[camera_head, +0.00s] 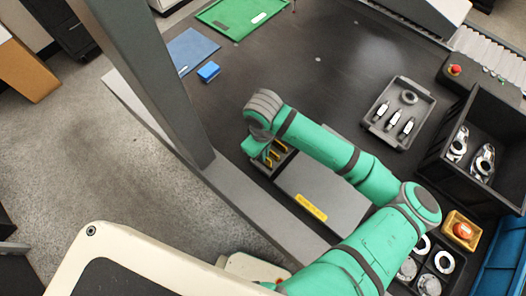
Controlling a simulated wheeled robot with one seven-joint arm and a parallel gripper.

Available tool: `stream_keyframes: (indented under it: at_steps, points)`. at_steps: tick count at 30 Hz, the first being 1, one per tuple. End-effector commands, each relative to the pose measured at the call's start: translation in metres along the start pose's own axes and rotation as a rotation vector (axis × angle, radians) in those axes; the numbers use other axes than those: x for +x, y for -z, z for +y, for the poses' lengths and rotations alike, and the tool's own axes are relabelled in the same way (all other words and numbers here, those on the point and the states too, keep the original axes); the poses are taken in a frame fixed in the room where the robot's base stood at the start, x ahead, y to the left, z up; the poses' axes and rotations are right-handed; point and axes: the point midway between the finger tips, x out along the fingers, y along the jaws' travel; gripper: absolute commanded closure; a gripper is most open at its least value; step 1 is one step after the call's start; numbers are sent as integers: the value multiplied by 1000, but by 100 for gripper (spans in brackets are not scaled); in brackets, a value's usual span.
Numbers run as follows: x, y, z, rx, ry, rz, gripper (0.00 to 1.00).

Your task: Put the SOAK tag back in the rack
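My green arm reaches in from the lower right, and its wrist bends down over a small dark holder (286,163) near the table's front edge. Several yellow upright pieces (270,158) stand in or at this holder; they look like tags, but no lettering is readable. I cannot tell which is the SOAK tag. My gripper (254,148) is at the left side of the holder, mostly hidden under the wrist. Its fingertips do not show clearly, so I cannot see whether it is open or holds anything.
A grey upright post (150,80) stands left of the wrist. A blue block (208,72) sits by a blue mat (190,48), with a green board (240,14) behind. A grey tray (424,104) of parts and a black bin (456,182) are right. The table's back middle is clear.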

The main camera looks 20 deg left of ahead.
Motion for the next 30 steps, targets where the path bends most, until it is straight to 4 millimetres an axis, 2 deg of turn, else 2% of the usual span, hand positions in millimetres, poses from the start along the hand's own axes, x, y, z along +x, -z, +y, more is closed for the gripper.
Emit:
stream_keyframes:
  at_steps: [30]
  points:
    - [8, 0, 0, 0, 1, -1, 100]
